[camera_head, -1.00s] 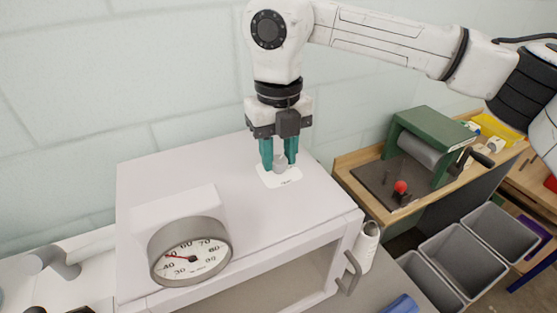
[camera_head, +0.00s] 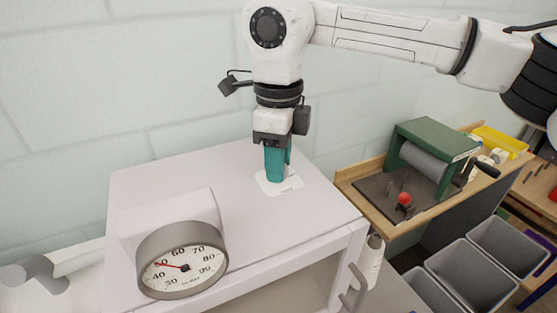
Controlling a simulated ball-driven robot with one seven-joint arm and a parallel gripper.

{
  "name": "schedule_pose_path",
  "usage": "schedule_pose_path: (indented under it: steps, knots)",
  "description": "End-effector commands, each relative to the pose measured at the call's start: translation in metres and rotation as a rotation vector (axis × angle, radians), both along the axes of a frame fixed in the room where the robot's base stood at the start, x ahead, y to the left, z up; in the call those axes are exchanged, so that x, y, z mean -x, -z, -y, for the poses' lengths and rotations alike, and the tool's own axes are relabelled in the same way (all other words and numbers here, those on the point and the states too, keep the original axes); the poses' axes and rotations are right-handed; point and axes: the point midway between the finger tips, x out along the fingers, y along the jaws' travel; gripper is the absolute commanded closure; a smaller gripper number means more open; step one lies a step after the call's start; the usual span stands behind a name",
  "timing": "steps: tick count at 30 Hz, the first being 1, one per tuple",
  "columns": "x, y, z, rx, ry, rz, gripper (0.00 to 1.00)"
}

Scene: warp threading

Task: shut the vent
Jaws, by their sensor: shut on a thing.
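The vent's white plate (camera_head: 289,186) lies on the top of a white cabinet (camera_head: 235,155), near its back. My gripper (camera_head: 277,178) points straight down over the plate, its teal fingers shut on the vent knob. The fingers now hide the knob, so its angle cannot be read.
A green roller press (camera_head: 436,145) with a red-knobbed lever (camera_head: 404,198) stands on a wooden bench at the right. Grey bins (camera_head: 470,275) sit below it. A grey handle (camera_head: 355,290) sticks out at the cabinet's front right. The cabinet top around the plate is clear.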

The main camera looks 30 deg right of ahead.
Motion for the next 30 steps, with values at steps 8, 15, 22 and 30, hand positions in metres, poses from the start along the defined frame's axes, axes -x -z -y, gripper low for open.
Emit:
schedule_pose_path:
  steps: [8, 15, 22, 30]
  knots:
    - [-0.0004, -0.0008, 0.0002, -0.001, -0.118, 0.002, 0.96]
    - [-0.0005, -0.0011, 0.0002, -0.001, -0.154, 0.002, 0.96]
    - [-0.0005, -0.0011, 0.0002, 0.000, -0.158, 0.003, 0.96]
    - [-0.0005, -0.0010, 0.0002, 0.000, -0.157, 0.003, 0.54]
